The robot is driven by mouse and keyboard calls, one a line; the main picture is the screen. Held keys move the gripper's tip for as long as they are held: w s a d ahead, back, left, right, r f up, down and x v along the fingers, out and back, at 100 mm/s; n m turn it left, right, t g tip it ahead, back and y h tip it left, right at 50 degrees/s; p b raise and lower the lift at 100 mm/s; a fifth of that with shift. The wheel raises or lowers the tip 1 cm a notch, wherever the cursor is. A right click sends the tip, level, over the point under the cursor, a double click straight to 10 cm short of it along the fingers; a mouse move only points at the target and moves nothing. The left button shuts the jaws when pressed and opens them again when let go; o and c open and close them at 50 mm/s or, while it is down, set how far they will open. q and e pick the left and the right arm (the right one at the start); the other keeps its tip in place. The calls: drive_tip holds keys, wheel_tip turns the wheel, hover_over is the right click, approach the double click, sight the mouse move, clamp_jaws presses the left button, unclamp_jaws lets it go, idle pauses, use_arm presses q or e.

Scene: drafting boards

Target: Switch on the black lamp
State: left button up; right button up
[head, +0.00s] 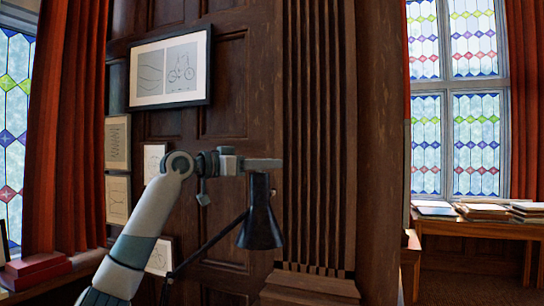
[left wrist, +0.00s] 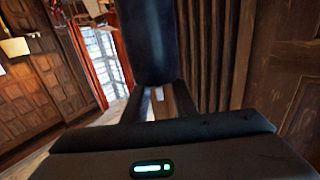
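The black lamp (head: 261,222) has a dark, flared shade hanging mouth down, with a thin dark arm running down to the left. No glow shows from it. My left gripper (head: 268,164) is at the narrow top of the shade, very close to it; I cannot tell whether they touch. In the left wrist view, a dark rounded body, likely the lamp (left wrist: 147,42), stands just beyond the fingertips. The two fingers (left wrist: 160,92) are apart, with a bright gap between them. The lamp's base and any switch are hidden or out of view. My right gripper is not in view.
A dark panelled wall with framed drawings (head: 170,67) and a fluted wooden pillar (head: 318,130) stands behind the lamp. A red box (head: 35,270) lies at the lower left. A wooden table (head: 480,229) with books or papers stands at the right, below a stained-glass window.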

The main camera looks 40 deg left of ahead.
use_arm(q)
drive_tip(key=shift+x, duration=0.8)
clamp_jaws()
